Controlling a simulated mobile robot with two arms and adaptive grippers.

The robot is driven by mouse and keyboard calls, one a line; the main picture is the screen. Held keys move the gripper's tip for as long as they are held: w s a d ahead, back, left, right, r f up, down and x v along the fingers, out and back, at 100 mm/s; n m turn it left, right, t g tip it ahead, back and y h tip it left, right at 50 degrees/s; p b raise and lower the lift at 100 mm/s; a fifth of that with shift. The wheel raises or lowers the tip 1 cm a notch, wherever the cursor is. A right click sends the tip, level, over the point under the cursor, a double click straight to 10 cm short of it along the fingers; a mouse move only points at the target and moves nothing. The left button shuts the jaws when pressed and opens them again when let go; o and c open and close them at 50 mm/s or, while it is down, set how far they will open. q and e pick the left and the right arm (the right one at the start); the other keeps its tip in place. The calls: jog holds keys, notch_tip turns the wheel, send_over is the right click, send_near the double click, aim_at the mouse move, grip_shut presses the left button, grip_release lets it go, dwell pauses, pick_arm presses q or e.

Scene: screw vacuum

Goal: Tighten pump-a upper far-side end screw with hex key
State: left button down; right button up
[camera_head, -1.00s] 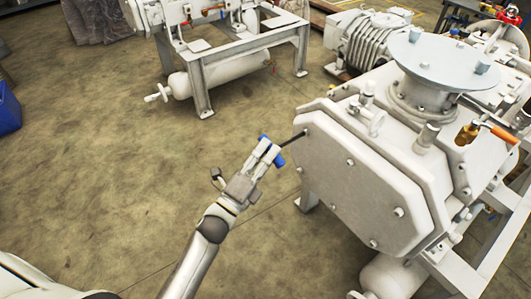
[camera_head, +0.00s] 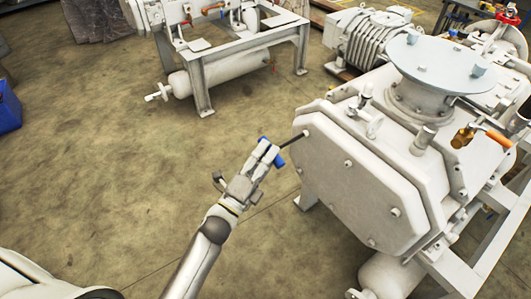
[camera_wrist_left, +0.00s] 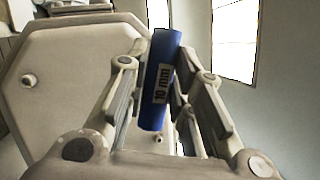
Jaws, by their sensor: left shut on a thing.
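The pump (camera_head: 360,185) is a pale grey machine with an angular end plate at right. The end screw (camera_head: 306,133) sits at the plate's upper left corner. My left gripper (camera_head: 266,153) is shut on the blue handle of the hex key (camera_head: 279,161). The key's dark shaft (camera_head: 294,140) points up and right, its tip at or very close to the screw; contact is too small to tell. In the left wrist view the handle (camera_wrist_left: 159,85), labelled "10 mm", stands slightly tilted between the fingers; the shaft is hidden there. My right gripper is out of view.
Other screws, one at the plate's middle (camera_head: 348,163), dot the end plate. A grey flange (camera_head: 430,62) tops the pump. Another machine on a frame (camera_head: 230,60) stands at the back. A blue bin (camera_head: 8,107) is at the left edge. Floor (camera_head: 120,170) left of my arm is clear.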

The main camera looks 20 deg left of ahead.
pick_arm(q)
jog(key=shift+s+a+p, duration=0.2)
jog(key=shift+s+a, duration=0.6)
jog(key=shift+s, duration=0.2)
jog(key=shift+s+a+p, duration=0.2)
jog(key=shift+s+a, duration=0.55)
jog(key=shift+s, duration=0.2)
